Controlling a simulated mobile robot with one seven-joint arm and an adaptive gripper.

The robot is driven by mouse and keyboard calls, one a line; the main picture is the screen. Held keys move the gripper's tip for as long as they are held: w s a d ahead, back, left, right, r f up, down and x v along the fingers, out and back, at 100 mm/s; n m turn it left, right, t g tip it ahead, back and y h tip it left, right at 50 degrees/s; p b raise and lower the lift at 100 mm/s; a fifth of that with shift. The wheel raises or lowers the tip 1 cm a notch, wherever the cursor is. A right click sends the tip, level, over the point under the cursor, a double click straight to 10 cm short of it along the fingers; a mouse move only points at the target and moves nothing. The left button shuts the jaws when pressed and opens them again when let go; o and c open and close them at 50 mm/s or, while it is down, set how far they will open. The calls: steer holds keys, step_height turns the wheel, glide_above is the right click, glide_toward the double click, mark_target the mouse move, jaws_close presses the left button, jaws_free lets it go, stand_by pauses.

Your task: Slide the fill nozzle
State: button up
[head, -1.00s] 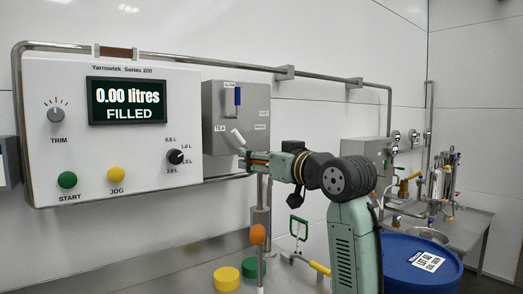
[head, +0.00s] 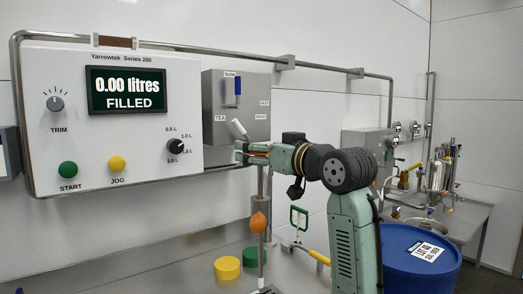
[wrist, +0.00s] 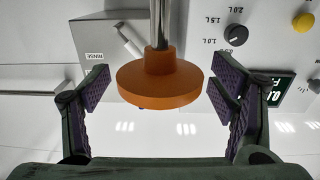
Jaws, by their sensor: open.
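An orange round flanged knob (wrist: 160,78) on a steel rod (wrist: 161,25) fills the middle of the wrist view; I cannot tell whether it is part of the fill nozzle. My gripper (wrist: 163,88) is open, with one finger on each side of the knob and gaps on both sides. In the head view my gripper (head: 243,152) is in front of the lower edge of the grey box, at the top of a vertical steel post (head: 262,183). An orange rounded piece (head: 258,222) sits lower down on a vertical rod.
The control panel (head: 70,110) with the display reading 0.00 litres is left of my gripper. A grey box (head: 220,88) with a blue-handled switch and a white lever (head: 238,128) is just behind it. Yellow (head: 227,268) and green (head: 254,257) caps lie on the bench; a blue drum (head: 420,260) stands right.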

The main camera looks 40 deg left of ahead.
steer(key=shift+d, duration=0.1)
steer(key=v, duration=1.2)
